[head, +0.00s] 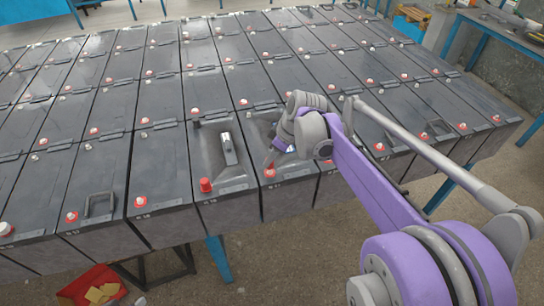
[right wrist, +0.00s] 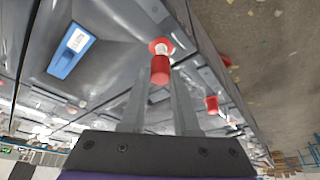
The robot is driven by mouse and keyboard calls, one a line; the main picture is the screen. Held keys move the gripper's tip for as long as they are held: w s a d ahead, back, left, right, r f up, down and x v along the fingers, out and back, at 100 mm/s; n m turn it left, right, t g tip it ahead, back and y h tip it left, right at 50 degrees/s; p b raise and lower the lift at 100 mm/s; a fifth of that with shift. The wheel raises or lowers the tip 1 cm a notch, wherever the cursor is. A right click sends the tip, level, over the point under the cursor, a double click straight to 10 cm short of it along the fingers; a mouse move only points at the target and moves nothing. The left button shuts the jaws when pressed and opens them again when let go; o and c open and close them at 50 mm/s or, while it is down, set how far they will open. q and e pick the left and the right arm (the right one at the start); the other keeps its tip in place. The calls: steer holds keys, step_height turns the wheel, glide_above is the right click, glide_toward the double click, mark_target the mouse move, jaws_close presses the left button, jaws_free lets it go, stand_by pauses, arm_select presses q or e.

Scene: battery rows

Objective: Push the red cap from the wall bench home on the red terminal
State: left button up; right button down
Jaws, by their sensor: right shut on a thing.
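My right gripper (head: 277,155) is over the front row of batteries, low and close to a red-ringed terminal (head: 269,173) on a front edge. In the right wrist view, the right gripper (right wrist: 160,80) is shut on a red cap (right wrist: 160,72), held between the fingertips. Just beyond the cap is the pale terminal post with its red ring (right wrist: 158,43). The cap appears lined up near the post; whether they touch I cannot tell. In the head view, my gripper mostly hides the held cap. My left gripper is not in view.
Batteries fill the stand in tight rows. A red bin (head: 92,283) is on the floor at front left. Blue benches (head: 500,25) stand at back right.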

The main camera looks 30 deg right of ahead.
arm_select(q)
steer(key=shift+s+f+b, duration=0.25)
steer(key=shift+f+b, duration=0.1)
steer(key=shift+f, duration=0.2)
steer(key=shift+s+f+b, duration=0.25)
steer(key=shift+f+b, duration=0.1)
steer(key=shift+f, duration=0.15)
arm_select(e)
steer(key=shift+f, duration=1.5)
stand_by(0.5)
steer(key=shift+c, duration=0.4)
jaws_free()
stand_by(0.3)
steer(key=shift+r+p, duration=1.75)
steer(key=shift+r, duration=1.85)
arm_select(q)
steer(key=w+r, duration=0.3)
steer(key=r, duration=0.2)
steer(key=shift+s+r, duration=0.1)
